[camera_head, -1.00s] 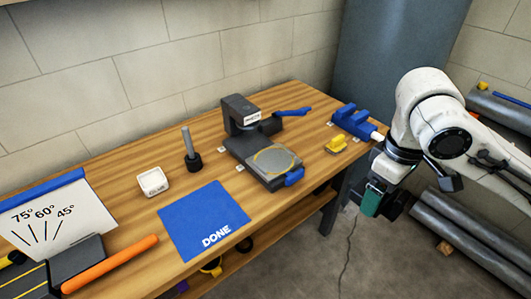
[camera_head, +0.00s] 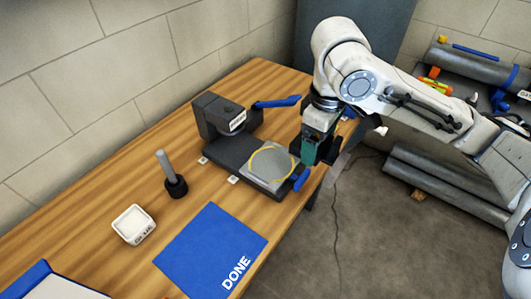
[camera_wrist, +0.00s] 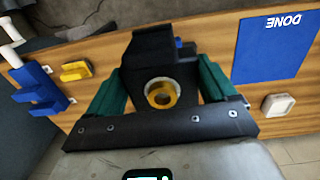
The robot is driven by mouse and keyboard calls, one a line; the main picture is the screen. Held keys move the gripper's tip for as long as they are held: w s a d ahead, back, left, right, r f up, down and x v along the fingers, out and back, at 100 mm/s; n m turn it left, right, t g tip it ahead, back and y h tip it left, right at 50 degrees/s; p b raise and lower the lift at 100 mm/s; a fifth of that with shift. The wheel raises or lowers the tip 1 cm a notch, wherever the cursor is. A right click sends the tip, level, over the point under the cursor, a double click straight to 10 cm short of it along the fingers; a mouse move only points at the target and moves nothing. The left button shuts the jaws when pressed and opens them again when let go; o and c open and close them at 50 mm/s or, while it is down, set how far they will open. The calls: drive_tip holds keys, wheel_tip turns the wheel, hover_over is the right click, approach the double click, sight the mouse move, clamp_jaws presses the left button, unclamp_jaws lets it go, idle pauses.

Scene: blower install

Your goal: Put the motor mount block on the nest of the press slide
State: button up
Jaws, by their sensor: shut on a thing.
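My gripper (camera_head: 316,157) has green fingers and is shut on the motor mount block (camera_wrist: 155,58), a black block with a brass ring in its face. In the head view the block is a dark shape mostly hidden by the fingers. The press (camera_head: 222,118) is dark with a blue lever. Its slide (camera_head: 232,157) is drawn out toward the bench front, with a blue handle (camera_head: 302,180). The nest (camera_head: 272,163) is a grey plate marked with a yellow ring, and it is empty. My gripper is above and just right of the nest, apart from it.
A blue DONE mat (camera_head: 210,250), a white labelled box (camera_head: 134,225) and a dark post tool (camera_head: 175,185) are left of the press. A blue vise (camera_wrist: 35,90) and a yellow block (camera_wrist: 75,70) show in the wrist view. Grey pipes are racked at right.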

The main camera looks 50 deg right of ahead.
drive_tip(key=w+f, duration=0.3)
drive_tip(key=w, duration=0.3)
hover_over(271, 163)
drive_tip(key=f, duration=0.5)
drive_tip(key=shift+s+f, duration=0.2)
drive_tip(key=shift+w+f+p, duration=0.2)
drive_tip(key=shift+f+p, duration=0.3)
drive_tip(key=shift+f, duration=1.3)
drive_tip(key=shift+f, duration=0.1)
drive_tip(key=o, duration=1.3)
wheel_tip(271, 163, up, 12)
drive_tip(key=shift+a, duration=0.15)
